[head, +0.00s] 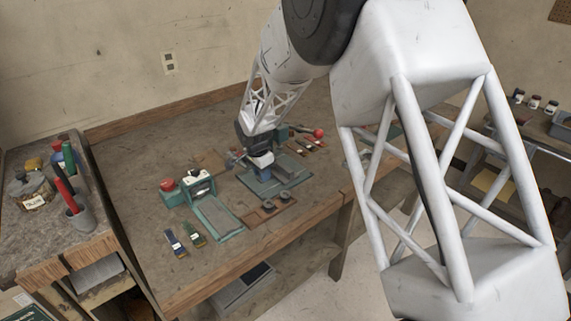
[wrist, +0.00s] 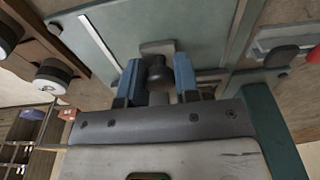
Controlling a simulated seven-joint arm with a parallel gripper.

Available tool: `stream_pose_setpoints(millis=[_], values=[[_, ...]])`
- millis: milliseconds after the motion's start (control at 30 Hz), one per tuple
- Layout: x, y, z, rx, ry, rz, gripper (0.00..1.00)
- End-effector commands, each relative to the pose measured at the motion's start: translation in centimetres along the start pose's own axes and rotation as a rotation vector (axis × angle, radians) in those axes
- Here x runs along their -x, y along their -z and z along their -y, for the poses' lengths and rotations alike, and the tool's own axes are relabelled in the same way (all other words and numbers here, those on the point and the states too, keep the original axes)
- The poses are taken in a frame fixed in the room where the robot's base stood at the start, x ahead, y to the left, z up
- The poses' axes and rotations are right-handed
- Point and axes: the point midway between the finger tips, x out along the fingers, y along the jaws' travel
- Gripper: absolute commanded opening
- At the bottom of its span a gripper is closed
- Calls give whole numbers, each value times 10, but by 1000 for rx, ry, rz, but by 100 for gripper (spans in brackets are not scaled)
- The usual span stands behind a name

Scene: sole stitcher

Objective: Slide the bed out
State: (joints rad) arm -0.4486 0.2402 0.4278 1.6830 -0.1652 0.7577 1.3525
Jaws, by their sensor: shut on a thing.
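My gripper (wrist: 158,82) is shut on a dark round knob (wrist: 155,72), with one blue finger on each side of it. The knob stands by the near edge of a flat grey-green plate (wrist: 150,28) with a pale strip along it, which looks like the bed. In the head view my gripper (head: 262,168) reaches down over this plate (head: 285,178), right of the middle of the bench. My gripper hides the knob there, and part of the plate.
A second green bed-like plate (head: 215,218) lies to the left, before a white-topped machine (head: 199,182). A brown wooden rack with round dark-topped spools (head: 268,205) lies close in front. A red-knobbed lever (head: 318,133) stands behind right.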

Motion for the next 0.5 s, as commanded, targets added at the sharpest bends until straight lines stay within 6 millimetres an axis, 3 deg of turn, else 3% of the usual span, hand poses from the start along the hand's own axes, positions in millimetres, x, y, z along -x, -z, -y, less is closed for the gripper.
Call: stream_pose_setpoints(millis=[500], values=[[2,-20,0,1,0,0,16]])
